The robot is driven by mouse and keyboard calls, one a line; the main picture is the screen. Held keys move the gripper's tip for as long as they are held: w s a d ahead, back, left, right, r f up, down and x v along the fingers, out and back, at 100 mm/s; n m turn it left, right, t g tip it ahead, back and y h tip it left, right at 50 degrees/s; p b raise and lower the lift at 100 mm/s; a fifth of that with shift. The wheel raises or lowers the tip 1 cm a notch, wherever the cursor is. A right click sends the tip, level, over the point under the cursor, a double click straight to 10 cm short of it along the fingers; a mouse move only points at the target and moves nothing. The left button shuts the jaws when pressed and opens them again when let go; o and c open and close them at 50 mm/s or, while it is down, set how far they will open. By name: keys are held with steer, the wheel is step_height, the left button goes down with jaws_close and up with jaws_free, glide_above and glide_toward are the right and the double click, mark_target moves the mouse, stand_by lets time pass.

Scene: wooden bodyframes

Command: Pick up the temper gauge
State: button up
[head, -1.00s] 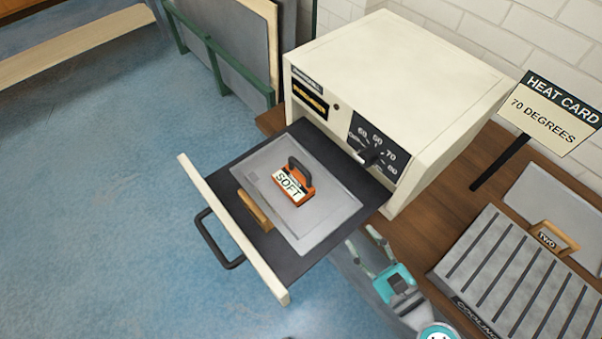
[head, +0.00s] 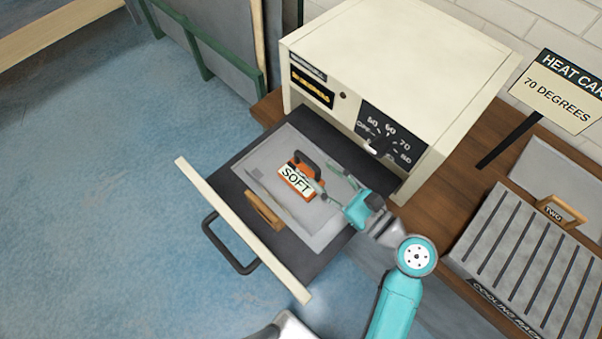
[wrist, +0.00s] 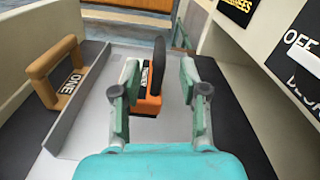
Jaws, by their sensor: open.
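The temper gauge appears to be the orange block with a black arched handle and a white label reading "SOFT" (head: 295,180). It sits on a grey metal tray (head: 325,230) in the pulled-out oven drawer. In the wrist view the gauge (wrist: 148,103) shows between and beyond my fingers, its black handle standing upright. My gripper (head: 328,180) is open, its fingers just right of the gauge in the head view. The wrist view shows both fingers of my gripper (wrist: 158,78) apart, on either side of the handle's line. Whether they touch it I cannot tell.
The tray has a wooden handle marked "ONE" (wrist: 62,80). The cream oven (head: 400,55) with its dial (head: 388,140) stands close behind. The drawer front (head: 235,225) is at the left. A cooling rack (head: 520,255) and second tray handle "TWO" (head: 560,212) are at the right.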

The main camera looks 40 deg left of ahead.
mark_target(318, 170)
steer(key=shift+w+a+r, duration=0.1)
steer(key=shift+a, duration=1.2)
steer(key=shift+w+a+r, duration=0.1)
steer(key=shift+a, duration=1.2)
jaws_close()
